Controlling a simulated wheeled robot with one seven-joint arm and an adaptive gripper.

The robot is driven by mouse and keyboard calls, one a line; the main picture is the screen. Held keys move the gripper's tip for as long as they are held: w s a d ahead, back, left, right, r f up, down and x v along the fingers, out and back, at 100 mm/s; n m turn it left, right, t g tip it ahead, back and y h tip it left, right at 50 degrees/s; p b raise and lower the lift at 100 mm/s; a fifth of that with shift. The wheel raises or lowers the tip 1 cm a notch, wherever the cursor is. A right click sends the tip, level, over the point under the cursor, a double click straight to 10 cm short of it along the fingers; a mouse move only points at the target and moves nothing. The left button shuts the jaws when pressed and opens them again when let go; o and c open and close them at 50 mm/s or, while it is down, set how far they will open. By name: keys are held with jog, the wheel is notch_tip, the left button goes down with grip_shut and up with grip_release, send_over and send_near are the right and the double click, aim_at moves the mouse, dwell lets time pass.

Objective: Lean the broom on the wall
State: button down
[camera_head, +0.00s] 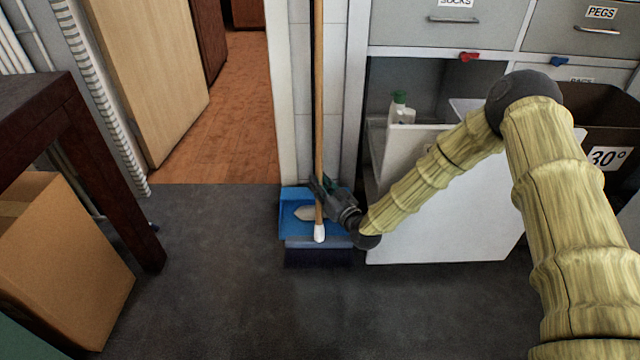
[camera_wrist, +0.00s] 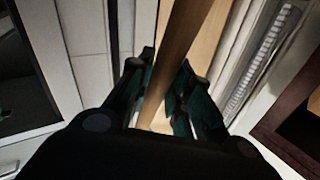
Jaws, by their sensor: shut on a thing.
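The broom has a long wooden handle (camera_head: 319,95) that stands nearly upright in front of a narrow white wall strip (camera_head: 292,90) beside the doorway. Its dark brush head (camera_head: 318,256) is at the floor, in front of a blue dustpan (camera_head: 290,212). My gripper (camera_head: 322,190) is shut on the lower part of the handle, just above the white socket. In the wrist view the handle (camera_wrist: 178,60) runs between the two dark fingers (camera_wrist: 165,95). I cannot tell whether the handle's top touches the wall, as it leaves the head view at the top.
A white open drawer front (camera_head: 440,215) stands right of the broom, under grey cabinets (camera_head: 440,22). A brown bin marked 30° (camera_head: 590,110) is further right. A dark table (camera_head: 100,150) and cardboard box (camera_head: 65,260) are at left. The dark floor (camera_head: 210,270) between is clear.

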dwell(0.3)
jog(key=c, duration=1.2)
grip_release()
jog(key=shift+f, duration=0.1)
jog(key=shift+c, duration=0.2)
jog(key=v, duration=1.2)
